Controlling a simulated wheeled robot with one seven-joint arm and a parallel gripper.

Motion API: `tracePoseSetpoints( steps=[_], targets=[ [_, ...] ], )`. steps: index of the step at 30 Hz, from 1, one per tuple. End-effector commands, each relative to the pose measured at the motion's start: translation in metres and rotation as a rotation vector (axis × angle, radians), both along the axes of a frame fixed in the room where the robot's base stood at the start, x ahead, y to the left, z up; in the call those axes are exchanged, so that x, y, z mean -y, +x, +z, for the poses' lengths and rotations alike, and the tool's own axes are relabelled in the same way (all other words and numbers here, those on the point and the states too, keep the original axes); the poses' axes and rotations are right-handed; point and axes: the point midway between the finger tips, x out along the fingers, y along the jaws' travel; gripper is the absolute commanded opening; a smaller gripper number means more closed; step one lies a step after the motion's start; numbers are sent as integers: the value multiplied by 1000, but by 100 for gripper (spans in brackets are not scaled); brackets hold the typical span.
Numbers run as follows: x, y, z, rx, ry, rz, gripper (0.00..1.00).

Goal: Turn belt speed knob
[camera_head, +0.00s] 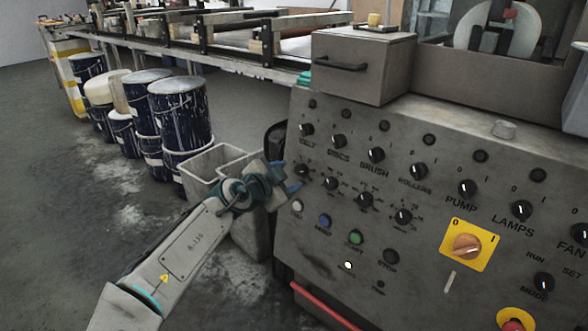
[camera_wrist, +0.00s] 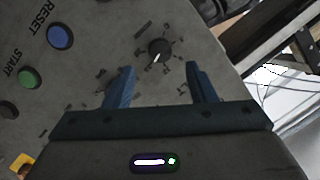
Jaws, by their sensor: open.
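The second-row knob under the BELT switch (camera_head: 307,129), a small black dial (camera_head: 302,170), is on the left part of the grey sloping panel. My gripper (camera_head: 286,177) is at the panel's left edge, close to this dial, with blue fingers. In the wrist view a black knob (camera_wrist: 160,50) with a white pointer and scale marks around it lies beyond and between the fingertips. My gripper (camera_wrist: 162,80) is open there, with nothing between its fingers. The fingers appear short of the knob; any contact is not visible.
Similar knobs, such as the brush switch (camera_head: 376,155), fill the panel to the right. The blue reset button (camera_wrist: 60,36) and green start button (camera_wrist: 29,78) are close by. A grey drawer box (camera_head: 362,65) stands above. A grey bin (camera_head: 212,165) is behind my gripper.

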Motion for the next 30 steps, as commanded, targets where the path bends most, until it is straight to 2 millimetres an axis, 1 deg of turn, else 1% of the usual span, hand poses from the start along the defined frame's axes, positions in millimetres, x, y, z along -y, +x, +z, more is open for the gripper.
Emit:
tracePoseSetpoints(
  steps=[1, 6, 12, 17, 26, 28, 29, 30],
  targets=[
    [-7, -10, 8, 1, -1, 4, 51],
    [-22, -39, 18, 1, -1, 4, 51],
    [-33, -63, 25, 0, -1, 1, 51],
    [-37, -72, 26, 1, -1, -1, 51],
    [-37, -73, 25, 0, 0, -1, 51],
    [-34, -71, 25, -9, 0, -6, 51],
    [-31, -70, 25, -21, -1, -12, 51],
    [-22, -67, 23, -45, -1, -26, 51]
  ],
)
